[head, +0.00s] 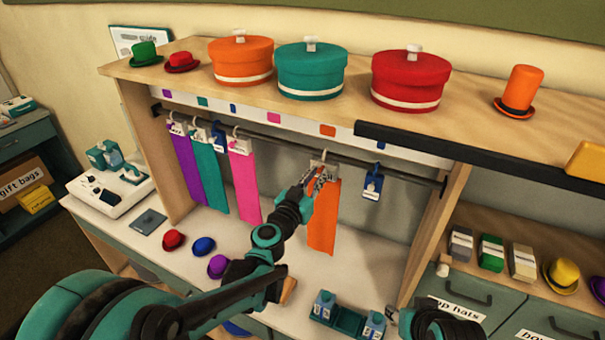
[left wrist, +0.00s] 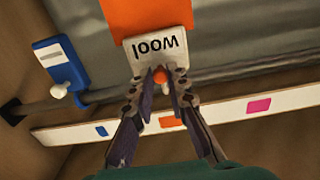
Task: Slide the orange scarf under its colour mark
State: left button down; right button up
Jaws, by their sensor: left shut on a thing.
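The orange scarf (head: 322,222) hangs from the rail by a hook with a white tag, which reads "wool" in the left wrist view (left wrist: 163,45). My left gripper (head: 321,178) is shut on the scarf's hanger at the tag. In the left wrist view its fingertips (left wrist: 161,78) close on a small orange knob at the tag's edge. The orange colour mark (head: 328,131) is on the white strip above the rail. It also shows in the left wrist view (left wrist: 170,122), nearly in line with the tag. The fingers partly hide the tag in the head view.
Purple (head: 186,165), teal (head: 210,178) and pink (head: 245,188) scarves hang to the left on the rail (head: 280,147). A blue tag (head: 372,184) hangs just right of the orange scarf. Small hats stand on the counter. A dark bar (head: 470,158) edges the top shelf at right.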

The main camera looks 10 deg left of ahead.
pick_arm(q)
jog(key=shift+d, duration=0.2)
jog(key=c, duration=1.5)
grip_release()
jog(key=shift+s, duration=0.15)
jog(key=v, duration=1.1)
jog(key=shift+s+a, duration=0.15)
jog(key=shift+s, duration=0.25)
